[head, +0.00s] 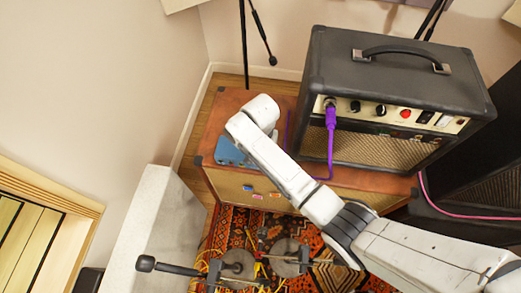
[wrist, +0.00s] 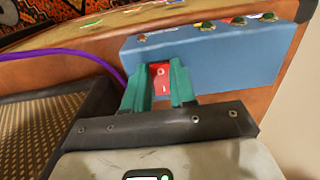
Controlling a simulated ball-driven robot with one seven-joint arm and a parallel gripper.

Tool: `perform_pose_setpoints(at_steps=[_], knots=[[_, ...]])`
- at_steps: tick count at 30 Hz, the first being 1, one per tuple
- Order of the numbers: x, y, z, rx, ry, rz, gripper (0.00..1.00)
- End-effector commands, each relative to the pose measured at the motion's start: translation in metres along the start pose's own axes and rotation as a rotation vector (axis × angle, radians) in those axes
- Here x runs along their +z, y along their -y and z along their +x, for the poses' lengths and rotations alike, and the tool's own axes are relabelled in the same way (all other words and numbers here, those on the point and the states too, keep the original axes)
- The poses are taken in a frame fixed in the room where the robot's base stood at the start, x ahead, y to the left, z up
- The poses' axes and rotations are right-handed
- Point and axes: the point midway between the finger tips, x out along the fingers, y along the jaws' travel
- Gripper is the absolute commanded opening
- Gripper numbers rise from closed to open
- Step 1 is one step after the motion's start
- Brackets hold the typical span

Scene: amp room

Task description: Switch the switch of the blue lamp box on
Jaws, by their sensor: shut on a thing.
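The blue lamp box (wrist: 225,62) fills the upper right of the wrist view. It also shows in the head view (head: 229,151), on the brown cabinet, partly hidden by my arm. A red rocker switch (wrist: 160,74) with a ring and a line mark sits on its near face. My gripper (wrist: 158,77) has its two green fingers at either side of the switch, shut on it. The fingertips are hidden by my arm in the head view. Several small round fittings (wrist: 238,22) stand along the box's top; I cannot tell whether any is lit.
A black amp (head: 395,85) with a purple cable (head: 331,135) stands on the cabinet (head: 222,107), right of the box. A pale wall is at the left.

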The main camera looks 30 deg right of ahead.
Motion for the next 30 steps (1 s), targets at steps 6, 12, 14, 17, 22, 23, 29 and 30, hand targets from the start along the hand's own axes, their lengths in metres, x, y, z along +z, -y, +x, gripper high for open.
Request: perform_pose_setpoints(at_steps=[6,12,14,17,22,23,29,30], knots=[[-0.0022,-0.0006,-0.0011,0.004,0.032,0.001,0.00],[-0.0074,-0.0005,-0.0016,0.005,0.172,0.003,0.00],[-0.0080,-0.0005,-0.0011,0.004,0.206,0.002,0.00],[-0.0082,-0.0002,-0.0018,0.002,0.246,0.001,0.00],[-0.0081,-0.0005,-0.0024,0.001,0.261,0.001,0.00],[-0.0081,-0.0005,-0.0024,0.001,0.261,0.001,0.00],[-0.0080,-0.0004,-0.0025,0.001,0.260,0.001,0.30],[-0.0080,-0.0004,-0.0025,0.001,0.260,0.001,0.34]])
